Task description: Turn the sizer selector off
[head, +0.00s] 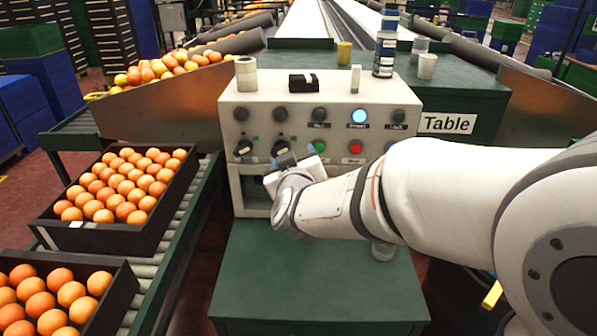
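A pale control panel (300,103) stands in the middle of the head view. Its lower row has two black selector knobs, a left one (243,147) and a right one (280,148); their labels are too small to read, so I cannot tell which is the sizer selector. My gripper (290,163) is in front of the panel, just below the right knob, with my arm reaching in from the right. My wrist hides most of the gripper. I cannot tell whether it touches the knob or whether its fingers are open.
The panel also has a lit blue button (358,116), a green button (319,146) and a red button (355,147). A tape roll (246,74), a can (385,54) and cups stand on and behind it. Crates of oranges (112,240) lie on rollers at left.

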